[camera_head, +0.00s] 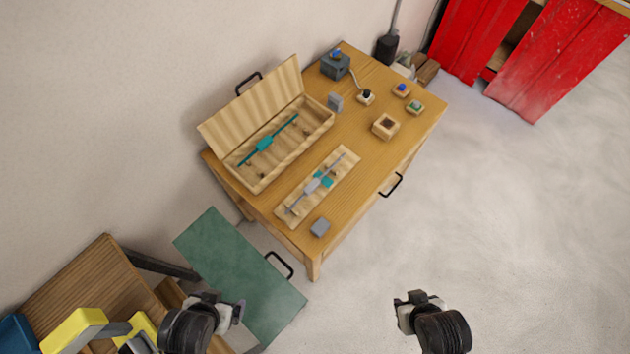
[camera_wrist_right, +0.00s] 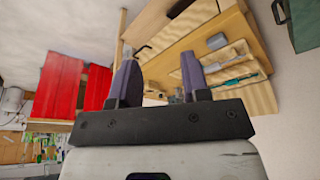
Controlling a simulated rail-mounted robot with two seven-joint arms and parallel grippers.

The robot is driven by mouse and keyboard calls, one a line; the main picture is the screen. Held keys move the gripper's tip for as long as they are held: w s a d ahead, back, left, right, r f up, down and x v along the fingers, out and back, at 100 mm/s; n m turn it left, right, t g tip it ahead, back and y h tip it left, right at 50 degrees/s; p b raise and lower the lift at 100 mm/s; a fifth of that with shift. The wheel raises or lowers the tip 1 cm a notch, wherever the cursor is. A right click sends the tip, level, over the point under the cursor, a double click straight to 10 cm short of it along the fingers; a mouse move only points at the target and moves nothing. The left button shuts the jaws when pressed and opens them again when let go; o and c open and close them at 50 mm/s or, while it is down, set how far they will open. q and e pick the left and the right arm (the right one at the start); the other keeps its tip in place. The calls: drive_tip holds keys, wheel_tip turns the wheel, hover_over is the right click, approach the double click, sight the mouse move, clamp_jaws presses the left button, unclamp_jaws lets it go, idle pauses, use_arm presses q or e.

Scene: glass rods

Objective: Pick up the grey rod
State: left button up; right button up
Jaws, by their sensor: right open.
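The grey rod (camera_head: 311,186) lies lengthwise on a shallow wooden tray (camera_head: 283,212) on the wooden table. It is thin, with a thicker grey block at its middle. A teal rod (camera_head: 264,143) lies in an open wooden case (camera_head: 258,187) behind the tray. My right gripper (camera_head: 420,299) is off the table's front, low in the head view, far from the rod. In the right wrist view its fingers (camera_wrist_right: 158,80) are apart with nothing between them. My left gripper (camera_head: 222,303) is low left; its jaw state is unclear.
A small grey block (camera_head: 320,228) lies near the table's front corner. A square wooden box (camera_head: 386,126), several small pieces and a dark grey box (camera_head: 335,65) stand farther back. The floor at right is clear.

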drive_tip(key=shift+o, duration=0.3)
drive_tip(key=shift+o, duration=1.3)
drive_tip(key=shift+d, duration=0.15)
